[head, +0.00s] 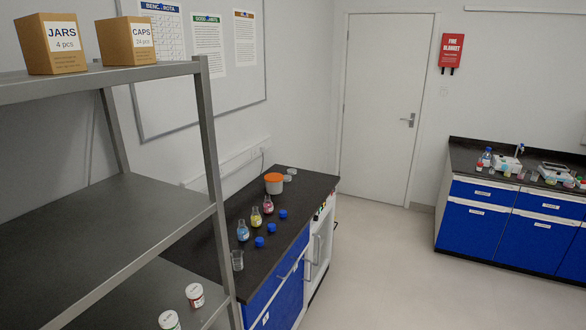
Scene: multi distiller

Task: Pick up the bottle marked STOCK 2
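No label reading STOCK 2 can be made out in the head view. Neither of my grippers is in view.
A grey metal shelf rack (130,215) fills the left, bearing a JARS box (49,43) and a CAPS box (128,40). Behind it, a dark-topped bench (300,184) holds flasks (242,232), blue caps and an orange-lidded tub (273,184). Open floor (375,265) lies between the benches.

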